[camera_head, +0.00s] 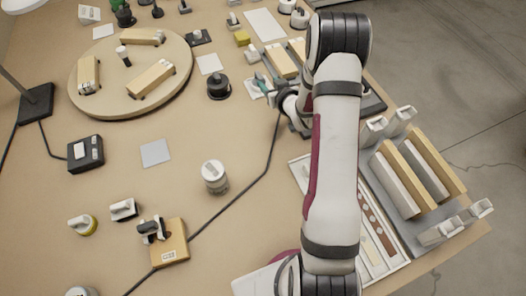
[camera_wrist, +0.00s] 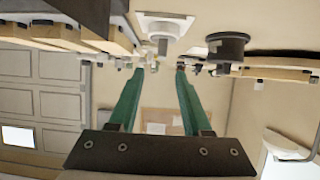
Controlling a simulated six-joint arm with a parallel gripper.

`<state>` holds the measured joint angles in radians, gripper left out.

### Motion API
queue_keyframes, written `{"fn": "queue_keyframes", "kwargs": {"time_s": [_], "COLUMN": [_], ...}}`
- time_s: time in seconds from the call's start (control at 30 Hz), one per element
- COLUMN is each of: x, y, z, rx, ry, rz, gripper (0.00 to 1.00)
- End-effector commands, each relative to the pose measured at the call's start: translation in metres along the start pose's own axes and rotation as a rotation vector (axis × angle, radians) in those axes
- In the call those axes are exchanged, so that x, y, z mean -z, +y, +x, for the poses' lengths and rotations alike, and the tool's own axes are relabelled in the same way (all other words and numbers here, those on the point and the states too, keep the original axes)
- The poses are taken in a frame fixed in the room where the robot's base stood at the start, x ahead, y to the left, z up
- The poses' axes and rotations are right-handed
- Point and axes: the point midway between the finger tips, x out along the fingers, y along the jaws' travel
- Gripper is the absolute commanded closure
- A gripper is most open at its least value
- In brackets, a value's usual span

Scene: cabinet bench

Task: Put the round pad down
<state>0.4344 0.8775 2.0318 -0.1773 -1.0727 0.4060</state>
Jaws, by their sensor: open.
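My gripper (camera_head: 262,83) is at the back centre of the bench, just right of a black round-based knob (camera_head: 218,86). In the wrist view its two green fingers (camera_wrist: 165,70) stand apart, with nothing visible held between them. Small parts show near the fingertips, too small to name. The black knob also shows in the wrist view (camera_wrist: 228,46), right of the fingertips. I cannot pick out a round pad for certain; my arm hides part of the bench.
A round wooden board (camera_head: 110,104) with several blocks is at the back left. A white-lidded jar (camera_head: 214,177) stands mid-bench beside a black cable. A grey rack (camera_head: 388,205) with long bars is at the right edge. The bench between jar and board is mostly clear.

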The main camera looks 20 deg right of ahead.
Motion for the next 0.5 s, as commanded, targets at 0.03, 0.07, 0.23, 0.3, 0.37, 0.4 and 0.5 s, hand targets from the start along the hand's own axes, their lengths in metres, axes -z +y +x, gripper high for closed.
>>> {"fn": "queue_keyframes", "kwargs": {"time_s": [0.03,0.07,0.23,0.3,0.37,0.4,0.5], "x": [0.017,0.025,0.04,0.028,0.013,0.003,-0.018], "y": [-0.003,-0.006,-0.052,-0.082,-0.108,-0.124,-0.154], "z": [-0.009,-0.019,-0.145,-0.215,-0.274,-0.309,-0.376], "rx": [-0.025,-0.05,-0.178,-0.193,-0.19,-0.18,-0.149], "ry": [-0.044,-0.094,-0.5,-0.675,-0.814,-0.895,-1.055], "rz": [0.009,0.024,0.179,0.257,0.323,0.361,0.434], "gripper": [0.51,0.51,0.51,0.51,0.51,0.51,0.51]}}
